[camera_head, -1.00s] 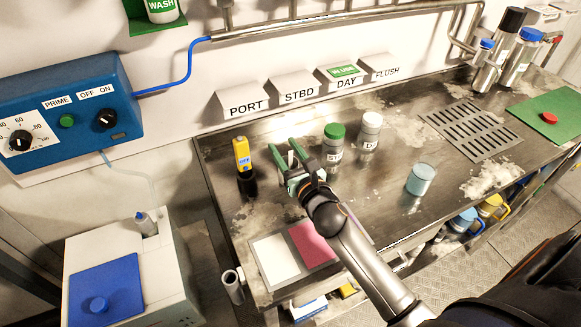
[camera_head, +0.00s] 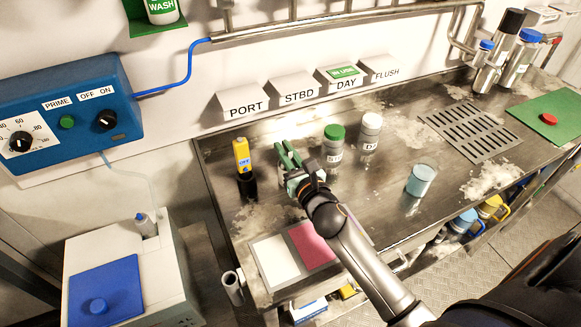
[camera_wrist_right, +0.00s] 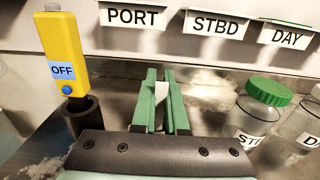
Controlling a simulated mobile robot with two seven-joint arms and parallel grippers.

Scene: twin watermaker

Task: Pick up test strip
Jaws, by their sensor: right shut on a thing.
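My right gripper (camera_head: 286,152) is low over the metal counter, between the yellow meter and the green-lidded jar. In the right wrist view its two green fingers (camera_wrist_right: 163,88) are closed together on a small pale strip (camera_wrist_right: 161,91), the test strip. Only a short white piece of it shows between the fingers; the rest is hidden. In the head view I cannot make out the strip. My left gripper is not in view.
A yellow meter (camera_head: 241,154) stands in a black holder left of the gripper. The green-lidded jar (camera_head: 333,143) and a white-lidded jar (camera_head: 369,132) stand to the right. White and pink pads (camera_head: 312,245) lie in front.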

